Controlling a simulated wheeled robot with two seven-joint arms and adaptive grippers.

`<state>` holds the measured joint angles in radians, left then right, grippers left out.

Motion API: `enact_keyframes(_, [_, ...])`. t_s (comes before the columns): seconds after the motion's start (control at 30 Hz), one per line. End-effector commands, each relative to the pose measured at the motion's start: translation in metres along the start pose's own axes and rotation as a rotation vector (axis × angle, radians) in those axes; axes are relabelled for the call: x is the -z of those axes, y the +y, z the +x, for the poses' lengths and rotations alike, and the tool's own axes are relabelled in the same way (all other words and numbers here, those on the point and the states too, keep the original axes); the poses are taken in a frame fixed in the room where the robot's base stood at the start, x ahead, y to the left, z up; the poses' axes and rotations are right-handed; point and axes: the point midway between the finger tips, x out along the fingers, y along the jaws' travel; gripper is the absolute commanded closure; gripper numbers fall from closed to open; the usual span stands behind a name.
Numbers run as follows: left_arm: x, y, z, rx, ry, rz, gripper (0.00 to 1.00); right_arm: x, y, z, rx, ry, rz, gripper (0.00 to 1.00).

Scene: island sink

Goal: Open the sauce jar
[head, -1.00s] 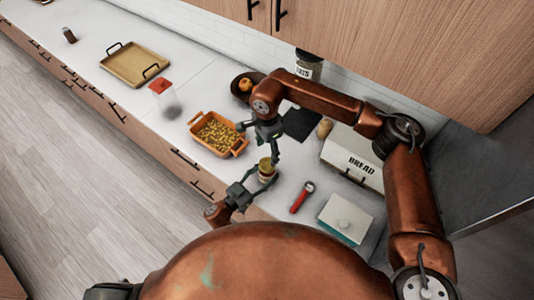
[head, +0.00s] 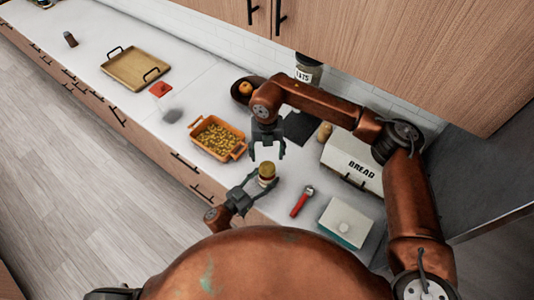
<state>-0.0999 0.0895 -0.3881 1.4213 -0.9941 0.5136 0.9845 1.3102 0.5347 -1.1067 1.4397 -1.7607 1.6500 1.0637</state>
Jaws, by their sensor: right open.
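The sauce jar (head: 266,182) is small and pale and stands near the counter's front edge. Its gold-brown lid (head: 267,169) sits on top; whether it is loose cannot be told. My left gripper (head: 263,182) comes in from the lower left, with its fingers around the jar's body, and seems shut on it. My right gripper (head: 267,157) points down just above the lid, its fingers spread and empty, apart from the lid.
An orange dish of yellow food (head: 238,153) lies left of the jar. A red-handled tool (head: 302,201), a white-and-teal box (head: 345,222) and a bread box (head: 352,165) lie to the right. A tray (head: 136,68) and a red-lidded container (head: 160,89) stand farther left.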

Motion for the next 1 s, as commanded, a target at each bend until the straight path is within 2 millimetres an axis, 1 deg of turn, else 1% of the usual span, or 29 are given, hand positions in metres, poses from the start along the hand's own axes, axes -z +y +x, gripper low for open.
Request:
enact_keyframes(0.1, [0.0, 0.0003, 0.0001, 0.0, 0.0, -0.001, 1.0, 0.0001, 0.0001, 0.0001, 0.0, 0.0, 0.24, 0.41])
enact_keyframes(0.4, [0.0, 0.0003, 0.0001, 0.0, 0.0, -0.001, 1.0, 0.0001, 0.0002, 0.0001, 0.0, 0.001, 0.855, 0.41])
enact_keyframes(0.6, [0.0, 0.0003, 0.0001, -0.001, 0.0, -0.001, 1.0, 0.0001, 0.0002, 0.0001, 0.0, 0.001, 1.21, 0.41])
enact_keyframes(0.7, [0.0, 0.0003, 0.0001, -0.001, 0.0, -0.001, 1.0, 0.0002, 0.0001, 0.0001, 0.0, 0.001, 1.334, 0.41])
enact_keyframes(0.8, [0.0, 0.0003, 0.0001, -0.001, 0.0, -0.001, 1.0, 0.0001, 0.0001, 0.0001, 0.0, 0.0, 1.416, 0.41])
enact_keyframes(0.9, [0.0, 0.0003, 0.0001, -0.001, 0.0, -0.001, 1.0, 0.0002, 0.0001, 0.0021, 0.001, 0.001, 1.458, 0.41])
enact_keyframes(1.0, [0.0, 0.0004, 0.0001, -0.001, 0.0, -0.001, 1.0, 0.0004, 0.0001, 0.0096, 0.002, 0.001, 1.47, 0.41])
